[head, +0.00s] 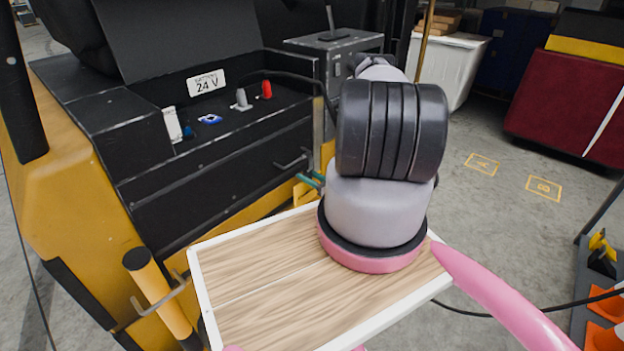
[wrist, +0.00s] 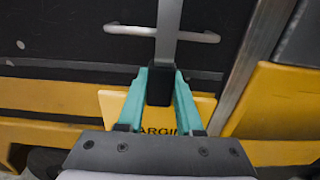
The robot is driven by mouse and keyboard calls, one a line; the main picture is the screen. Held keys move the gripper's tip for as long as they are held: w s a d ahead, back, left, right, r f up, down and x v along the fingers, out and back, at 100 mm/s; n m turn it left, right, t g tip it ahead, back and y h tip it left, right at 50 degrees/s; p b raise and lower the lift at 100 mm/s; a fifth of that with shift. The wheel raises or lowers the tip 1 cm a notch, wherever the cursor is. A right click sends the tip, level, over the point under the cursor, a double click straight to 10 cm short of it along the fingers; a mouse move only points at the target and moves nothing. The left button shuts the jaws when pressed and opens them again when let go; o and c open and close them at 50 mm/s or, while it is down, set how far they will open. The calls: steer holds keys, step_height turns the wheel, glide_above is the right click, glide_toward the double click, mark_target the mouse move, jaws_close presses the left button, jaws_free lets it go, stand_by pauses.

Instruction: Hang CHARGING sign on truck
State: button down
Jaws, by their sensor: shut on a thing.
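The yellow CHARGING sign (wrist: 205,106) shows in the wrist view with part of its black lettering readable; my gripper's body hides its lower part. My gripper (wrist: 160,88) has teal fingers closed on the dark block (wrist: 160,86) above the sign's face. A grey strip (wrist: 168,35) runs up from that block and crosses the truck's light handle bar (wrist: 120,30). I cannot tell whether it hooks over the bar. In the head view a piece of the sign (head: 306,193) shows beside the black-and-yellow truck (head: 75,190), near its handle (head: 292,163); my arm hides the rest.
A wood-topped tray with a white rim (head: 230,242) lies below my arm. A white bin (head: 448,70) stands behind. Floor marks A and B lie on open floor at right.

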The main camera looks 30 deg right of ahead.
steer(key=shift+w+a+f, duration=0.25)
steer(key=shift+w+f, duration=0.2)
steer(key=shift+w, duration=0.3)
steer(key=shift+w+a+f, duration=0.3)
steer(key=shift+w+f, duration=0.2)
steer(key=shift+w, duration=0.25)
steer(key=shift+w+a+f, duration=0.25)
steer(key=shift+w+f, duration=0.2)
steer(key=shift+w, duration=0.3)
